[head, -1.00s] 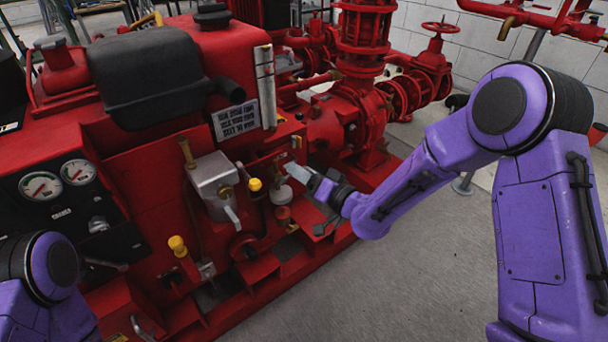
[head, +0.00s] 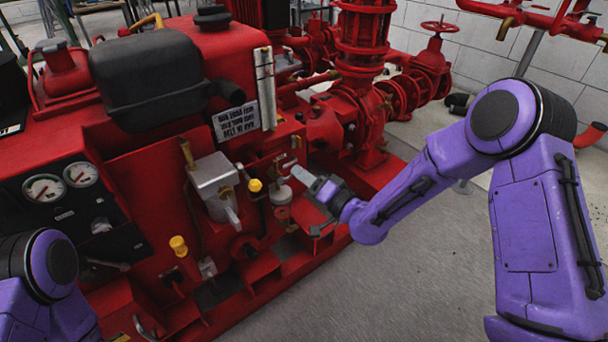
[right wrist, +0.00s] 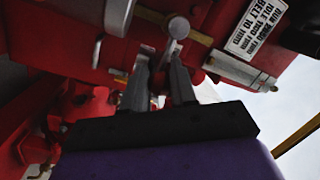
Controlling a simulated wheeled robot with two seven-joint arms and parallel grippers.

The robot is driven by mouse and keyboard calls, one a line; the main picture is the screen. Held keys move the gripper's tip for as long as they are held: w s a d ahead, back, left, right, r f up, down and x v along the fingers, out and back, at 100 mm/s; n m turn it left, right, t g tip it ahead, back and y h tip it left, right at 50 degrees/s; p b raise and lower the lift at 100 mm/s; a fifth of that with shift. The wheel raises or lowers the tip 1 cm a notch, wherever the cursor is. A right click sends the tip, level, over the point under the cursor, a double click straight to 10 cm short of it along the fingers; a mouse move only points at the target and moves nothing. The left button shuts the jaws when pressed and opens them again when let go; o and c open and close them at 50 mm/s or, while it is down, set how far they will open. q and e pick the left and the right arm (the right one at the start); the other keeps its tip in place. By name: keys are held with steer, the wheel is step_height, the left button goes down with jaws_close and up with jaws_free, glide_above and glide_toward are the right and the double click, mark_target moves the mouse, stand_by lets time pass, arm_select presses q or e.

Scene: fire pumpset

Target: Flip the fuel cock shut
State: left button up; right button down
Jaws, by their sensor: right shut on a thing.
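The fuel cock (right wrist: 178,28) shows in the right wrist view as a small grey lever with a rounded end, at top centre. Its lower part runs between the fingers of my right gripper (right wrist: 163,76), which is shut on it. In the head view my right gripper (head: 304,178) reaches in from the right to the red pumpset's side, just above a pale filter bowl (head: 282,195). The cock itself is small there and largely hidden by the fingertips. My left arm shows at the lower left, but its gripper is out of view.
A grey metal box (head: 213,182) and a yellow knob (head: 255,185) sit left of my right gripper. A second yellow knob (head: 178,245) is lower left. A white sign (head: 235,121) is above. Concrete floor (head: 400,285) is clear in front.

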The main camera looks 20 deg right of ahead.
steer(key=c, duration=0.9)
jaws_free()
steer(key=shift+f, duration=0.15)
steer(key=shift+c, duration=0.2)
steer(key=shift+s, duration=0.1)
steer(key=p+v, duration=0.2)
steer(key=v, duration=0.8)
steer(key=shift+s, duration=0.25)
steer(key=shift+f, duration=0.1)
